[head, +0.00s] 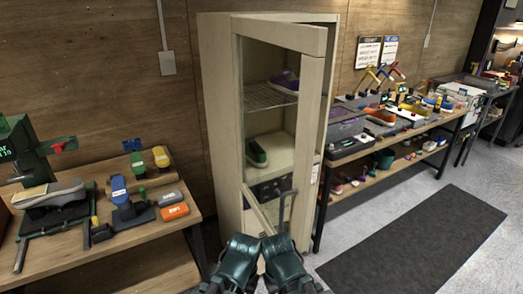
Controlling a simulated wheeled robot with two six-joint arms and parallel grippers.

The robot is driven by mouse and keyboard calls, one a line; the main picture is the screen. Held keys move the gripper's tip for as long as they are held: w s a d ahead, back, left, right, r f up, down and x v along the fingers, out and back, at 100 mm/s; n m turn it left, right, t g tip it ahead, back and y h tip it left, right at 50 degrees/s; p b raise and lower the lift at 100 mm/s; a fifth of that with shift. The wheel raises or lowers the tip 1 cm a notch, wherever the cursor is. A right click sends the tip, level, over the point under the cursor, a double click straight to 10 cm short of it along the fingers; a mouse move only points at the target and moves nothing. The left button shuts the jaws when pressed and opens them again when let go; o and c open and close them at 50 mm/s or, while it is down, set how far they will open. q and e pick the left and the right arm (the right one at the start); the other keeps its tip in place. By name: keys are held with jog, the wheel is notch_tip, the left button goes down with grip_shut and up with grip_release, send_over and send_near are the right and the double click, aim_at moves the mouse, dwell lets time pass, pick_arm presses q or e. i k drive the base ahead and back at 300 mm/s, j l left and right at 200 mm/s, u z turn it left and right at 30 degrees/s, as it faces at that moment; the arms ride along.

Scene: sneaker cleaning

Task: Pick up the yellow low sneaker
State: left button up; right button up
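I cannot pick out the yellow low sneaker for certain. A yellow patch (411,108) also shows on the right bench, too small to identify. My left gripper (241,255) and my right gripper (284,258) are side by side at the bottom middle, in front of the cabinet and away from both yellow items. Their fingertips cannot be made out clearly, and I see no shoe at either.
A tall cabinet (220,110) stands ahead with its glass door (312,110) swung open toward me. It holds a purple shoe (286,80) and a green shoe (256,153). A grey shoe (50,194) sits on the left table (75,248). A dark mat (415,245) lies on clear floor right.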

aim_at(417, 109)
jog(key=z, duration=1.5)
jog(key=i, duration=1.35)
jog(key=i+l, duration=0.15)
jog(key=i, duration=2.6)
jog(key=i+l, duration=0.1)
jog(key=i, duration=1.25)
jog(key=u, duration=1.25)
